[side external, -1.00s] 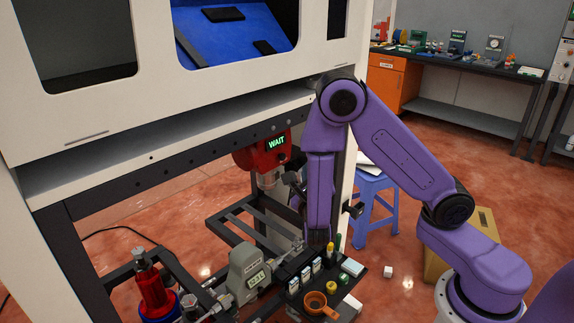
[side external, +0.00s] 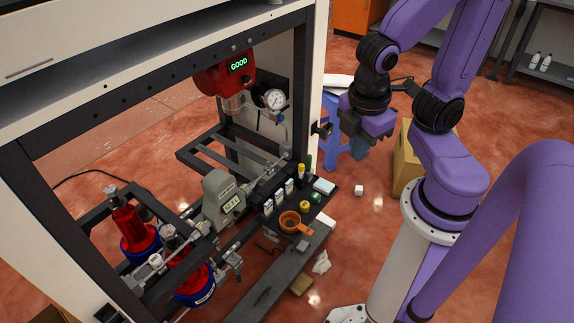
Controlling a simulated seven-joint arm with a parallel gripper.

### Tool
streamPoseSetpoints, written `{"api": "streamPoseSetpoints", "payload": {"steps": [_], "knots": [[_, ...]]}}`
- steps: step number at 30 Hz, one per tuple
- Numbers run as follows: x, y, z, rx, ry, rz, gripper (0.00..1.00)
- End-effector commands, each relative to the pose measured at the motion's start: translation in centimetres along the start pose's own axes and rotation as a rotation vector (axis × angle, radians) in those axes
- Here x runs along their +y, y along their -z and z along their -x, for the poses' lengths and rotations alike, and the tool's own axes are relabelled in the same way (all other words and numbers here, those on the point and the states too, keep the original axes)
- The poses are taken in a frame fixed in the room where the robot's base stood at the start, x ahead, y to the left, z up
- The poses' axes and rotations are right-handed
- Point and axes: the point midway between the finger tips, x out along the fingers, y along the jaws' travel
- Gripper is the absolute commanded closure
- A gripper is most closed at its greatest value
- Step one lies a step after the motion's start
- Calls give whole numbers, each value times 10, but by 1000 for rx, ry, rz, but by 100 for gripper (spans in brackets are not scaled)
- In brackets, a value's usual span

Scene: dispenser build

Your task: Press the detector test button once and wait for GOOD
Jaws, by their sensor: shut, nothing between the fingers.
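The red detector (side external: 213,82) hangs under the dark frame of the cabinet. Its small display (side external: 239,65) reads GOOD in green letters. I cannot make out the test button in this view. My gripper (side external: 358,149) points downward to the right of the cabinet post, well apart from the detector. It is shut and empty, above the floor near the blue stool.
A pressure gauge (side external: 274,98) sits right of the detector. A grey meter (side external: 222,198) stands below it. The white cabinet post (side external: 315,80) stands between detector and gripper. A cardboard box (side external: 408,160) is at right.

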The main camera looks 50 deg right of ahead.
Motion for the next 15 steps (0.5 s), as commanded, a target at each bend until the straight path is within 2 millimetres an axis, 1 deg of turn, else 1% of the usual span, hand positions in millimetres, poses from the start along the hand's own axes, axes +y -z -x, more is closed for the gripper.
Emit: {"api": "streamPoseSetpoints", "payload": {"steps": [1, 3, 5, 15], "knots": [[-9, 3, 5, 51, 30, -38, 100], [-18, 6, 10, 96, 63, -79, 100], [-22, 8, 12, 116, 81, -98, 100], [-24, 9, 13, 125, 90, -108, 100]]}}
